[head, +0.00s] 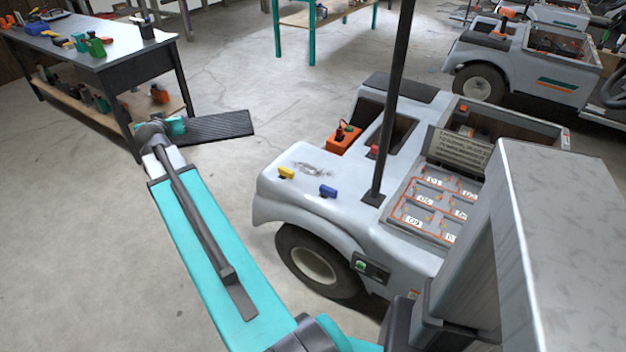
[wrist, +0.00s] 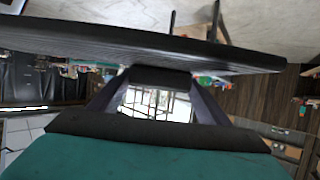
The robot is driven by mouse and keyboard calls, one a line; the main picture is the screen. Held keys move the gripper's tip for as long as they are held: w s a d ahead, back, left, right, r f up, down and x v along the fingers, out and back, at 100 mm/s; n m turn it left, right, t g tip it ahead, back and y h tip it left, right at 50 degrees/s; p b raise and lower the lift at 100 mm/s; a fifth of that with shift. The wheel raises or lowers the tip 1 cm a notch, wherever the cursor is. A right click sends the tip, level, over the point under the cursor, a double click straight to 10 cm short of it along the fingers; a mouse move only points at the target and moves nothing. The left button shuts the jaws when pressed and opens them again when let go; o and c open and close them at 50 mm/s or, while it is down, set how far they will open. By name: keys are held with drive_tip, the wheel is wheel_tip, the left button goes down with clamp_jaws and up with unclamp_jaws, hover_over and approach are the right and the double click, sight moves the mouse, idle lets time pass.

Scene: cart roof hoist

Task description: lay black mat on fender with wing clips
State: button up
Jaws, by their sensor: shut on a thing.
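The black ribbed mat (head: 210,128) is held out flat at the end of my arm, left of the cart in the head view. My gripper (head: 175,127) is shut on the mat's left end. In the wrist view the mat (wrist: 150,42) spans the upper part, gripped at its near edge by my gripper (wrist: 160,78). The cart's pale grey fender (head: 305,185) lies to the right of the mat, apart from it. A yellow wing clip (head: 286,173) and a blue wing clip (head: 328,191) sit on the fender. A dark smudge marks the fender top.
An orange box (head: 344,138) sits on the cart behind the fender. A black post (head: 392,100) rises from the cart. The open battery bay (head: 435,205) lies right of it. A workbench (head: 90,48) with tools stands at upper left. Bare floor lies between bench and cart.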

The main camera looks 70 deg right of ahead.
drive_tip(key=s+d+f+m+g+b, duration=0.3)
drive_tip(key=s+d+f+b, duration=0.1)
drive_tip(key=s+d, duration=0.5)
drive_tip(key=s+d+f+m+g+h+b, duration=0.1)
drive_tip(key=s+d+f+m+g+b, duration=0.2)
drive_tip(key=s+d, duration=0.6)
drive_tip(key=s+d+f+m+g+h+b, duration=0.1)
drive_tip(key=s+d+f+m+g+b, duration=0.2)
drive_tip(key=s+d, duration=0.5)
drive_tip(key=s+f+g+b, duration=0.1)
drive_tip(key=s+f+g, duration=0.1)
drive_tip(key=s, duration=0.7)
drive_tip(key=shift+d+f+m+b, duration=0.3)
drive_tip(key=shift+d+f+m, duration=0.1)
drive_tip(key=shift+f, duration=0.5)
drive_tip(key=shift+w+f+b, duration=0.1)
drive_tip(key=shift+f+b, duration=0.3)
drive_tip(key=shift+f, duration=2.75)
drive_tip(key=shift+f, duration=0.15)
drive_tip(key=shift+f, duration=1.75)
drive_tip(key=shift+b, duration=0.35)
